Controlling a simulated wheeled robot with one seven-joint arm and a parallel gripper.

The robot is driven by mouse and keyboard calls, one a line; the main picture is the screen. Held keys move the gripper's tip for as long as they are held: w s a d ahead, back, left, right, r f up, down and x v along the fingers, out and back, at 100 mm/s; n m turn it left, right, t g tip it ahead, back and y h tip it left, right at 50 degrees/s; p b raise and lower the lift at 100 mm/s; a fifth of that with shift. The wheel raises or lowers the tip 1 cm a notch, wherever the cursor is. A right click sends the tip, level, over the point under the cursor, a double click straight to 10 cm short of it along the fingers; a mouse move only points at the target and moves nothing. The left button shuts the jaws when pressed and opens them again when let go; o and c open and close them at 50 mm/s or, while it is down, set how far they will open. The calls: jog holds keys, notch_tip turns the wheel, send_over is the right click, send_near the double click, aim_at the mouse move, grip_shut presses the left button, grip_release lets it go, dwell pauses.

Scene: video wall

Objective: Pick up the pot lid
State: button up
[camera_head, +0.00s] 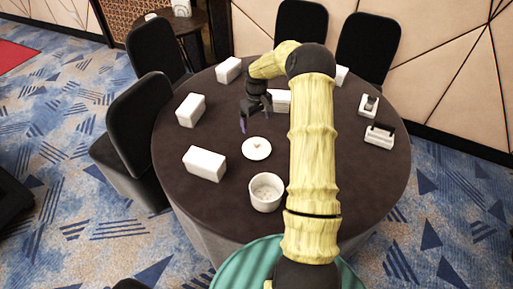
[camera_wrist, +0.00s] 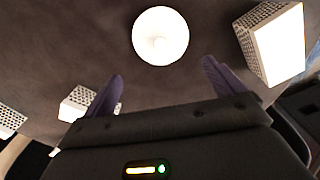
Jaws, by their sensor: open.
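The pot lid (camera_head: 256,148) is a round white disc with a small knob, lying on the dark round table (camera_head: 225,215) in the head view. In the wrist view the lid (camera_wrist: 160,36) is beyond my fingertips, roughly centred between them. My gripper (camera_head: 255,122) hangs over the table just behind the lid. In the wrist view my gripper (camera_wrist: 160,75) has its two purple fingers spread wide with nothing between them. A white pot (camera_head: 266,192), open at the top, stands in front of the lid, apart from it.
White boxes stand around the table: one at the left front (camera_head: 204,163), one at the left (camera_head: 190,110), one at the back (camera_head: 229,70). A white holder (camera_head: 379,135) is at the right. Black chairs surround the table. Bare tabletop surrounds the lid.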

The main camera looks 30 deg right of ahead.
jog(key=p, duration=0.1)
send_over(257, 142)
notch_tip(257, 142, down, 7)
jog(key=shift+w+r, duration=0.1)
jog(key=shift+w+a+f, duration=0.1)
jog(key=shift+a+f, duration=0.05)
jog(key=shift+f, duration=0.1)
jog(key=shift+f+p, duration=0.8)
jog(key=shift+f, duration=1.8)
jog(key=shift+s, duration=0.3)
grip_shut()
